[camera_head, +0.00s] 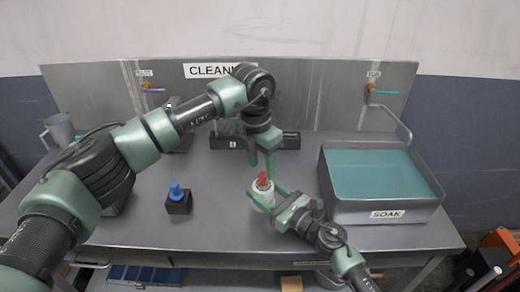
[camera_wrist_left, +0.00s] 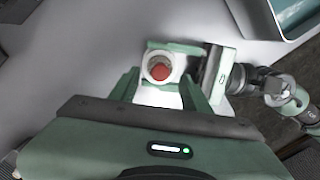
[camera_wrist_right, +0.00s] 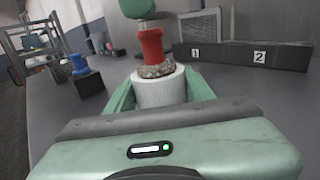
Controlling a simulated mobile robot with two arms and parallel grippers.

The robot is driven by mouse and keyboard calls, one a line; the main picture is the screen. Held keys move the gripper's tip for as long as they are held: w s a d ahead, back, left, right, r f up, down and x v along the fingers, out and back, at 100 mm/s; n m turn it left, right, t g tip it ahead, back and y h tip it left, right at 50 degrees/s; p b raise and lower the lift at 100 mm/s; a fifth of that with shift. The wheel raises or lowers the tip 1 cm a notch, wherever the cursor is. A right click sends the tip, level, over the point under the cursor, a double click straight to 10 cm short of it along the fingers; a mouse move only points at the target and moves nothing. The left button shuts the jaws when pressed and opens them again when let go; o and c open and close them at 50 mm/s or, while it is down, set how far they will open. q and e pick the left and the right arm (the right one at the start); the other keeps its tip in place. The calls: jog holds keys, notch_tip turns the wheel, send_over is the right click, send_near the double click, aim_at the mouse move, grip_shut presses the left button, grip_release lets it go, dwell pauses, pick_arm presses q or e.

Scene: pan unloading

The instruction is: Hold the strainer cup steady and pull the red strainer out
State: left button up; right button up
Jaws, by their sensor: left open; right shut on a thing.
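The white strainer cup (camera_head: 259,197) stands upright on the grey table, and it also shows in the right wrist view (camera_wrist_right: 162,92). The red strainer (camera_wrist_right: 152,46) stands upright in its top, with a brown speckled mass around its base. My right gripper (camera_head: 268,198) is shut on the cup, one finger on each side. My left gripper (camera_head: 262,168) is open and points down just above the red strainer. In the left wrist view the strainer's red top (camera_wrist_left: 160,72) lies between and slightly beyond the left fingers. How far its lower part reaches into the cup is hidden.
A soak basin (camera_head: 378,212) of teal liquid stands to the right. A black block with a blue knob (camera_head: 177,190) stands to the left. A black rack numbered 1 and 2 (camera_wrist_right: 230,56) lies behind the cup. The table between block and cup is clear.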

aim_at(262, 175)
pick_arm(q)
jog(key=shift+w+d+f, duration=0.1)
jog(key=shift+f, duration=1)
jog(key=shift+w+d+f, duration=0.1)
jog(key=shift+f, duration=1)
grip_shut()
jog(key=c, duration=0.8)
grip_release()
jog(key=shift+a+f, duration=0.1)
grip_shut()
